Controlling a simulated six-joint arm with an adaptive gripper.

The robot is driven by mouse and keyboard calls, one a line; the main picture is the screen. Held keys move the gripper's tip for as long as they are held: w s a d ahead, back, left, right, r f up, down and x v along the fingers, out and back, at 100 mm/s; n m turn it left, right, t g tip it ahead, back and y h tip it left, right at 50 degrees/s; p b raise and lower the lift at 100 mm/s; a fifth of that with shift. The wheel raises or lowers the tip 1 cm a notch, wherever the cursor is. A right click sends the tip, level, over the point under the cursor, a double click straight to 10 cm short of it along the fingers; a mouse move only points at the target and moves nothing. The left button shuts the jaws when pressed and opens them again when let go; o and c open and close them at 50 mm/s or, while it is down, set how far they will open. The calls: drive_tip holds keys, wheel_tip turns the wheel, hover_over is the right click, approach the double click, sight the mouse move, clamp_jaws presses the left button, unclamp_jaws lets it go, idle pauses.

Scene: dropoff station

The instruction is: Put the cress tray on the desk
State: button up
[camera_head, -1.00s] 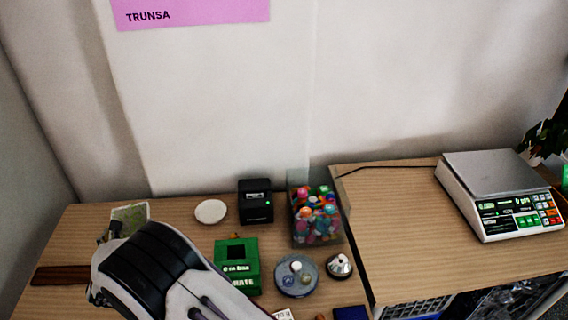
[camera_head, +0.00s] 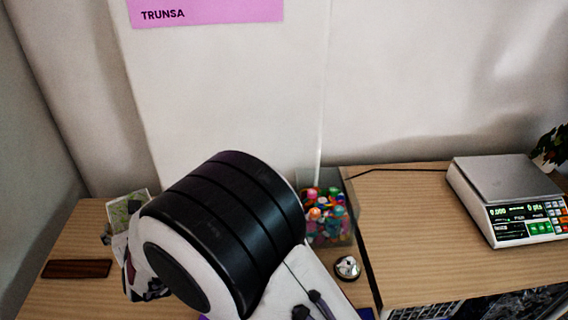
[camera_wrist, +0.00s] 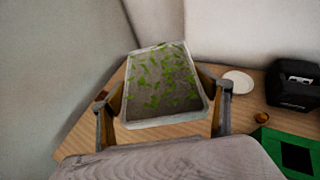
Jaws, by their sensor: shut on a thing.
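The cress tray (camera_wrist: 160,85) is a shallow pale tray with green sprigs on a grey-brown bed. My gripper (camera_wrist: 165,92) is shut on it, one finger at each side, and holds it tilted in the wrist view. In the head view part of the tray (camera_head: 126,212) shows at the left, beyond my arm, which hides most of the gripper. The wooden desk (camera_head: 88,238) lies below; its surface also shows in the wrist view (camera_wrist: 85,132). I cannot tell the gap between tray and desk.
A brown strip (camera_head: 77,268) lies on the desk's left. A white plate (camera_wrist: 238,81), black printer (camera_wrist: 294,84) and green box (camera_wrist: 285,150) stand right of the tray. A bin of colourful balls (camera_head: 327,213), bell (camera_head: 347,267) and scale (camera_head: 508,200) are farther right.

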drive_tip(key=s+d+r+y, duration=0.1)
drive_tip(key=s+d+r, duration=0.2)
drive_tip(key=d+r, duration=0.4)
drive_tip(key=s+d+r, duration=0.3)
drive_tip(key=d+r, duration=0.2)
drive_tip(key=d, duration=0.4)
drive_tip(key=w+d+f+m+t+h, duration=0.1)
drive_tip(key=w+d+f+m+h, duration=0.3)
drive_tip(key=w+d, duration=0.9)
drive_tip(key=w+d+f+m+t+h, duration=0.1)
drive_tip(key=w+d+f+m+h, duration=0.3)
drive_tip(key=w+d, duration=0.9)
drive_tip(key=m+g+h, duration=0.4)
drive_tip(key=m+h, duration=0.3)
drive_tip(key=h, duration=0.2)
hover_over(411, 215)
wheel_tip(411, 215, down, 17)
drive_tip(key=shift+f, duration=0.15)
drive_tip(key=shift+d+f, duration=0.1)
drive_tip(key=shift+f, duration=0.05)
drive_tip(key=shift+f, duration=2.95)
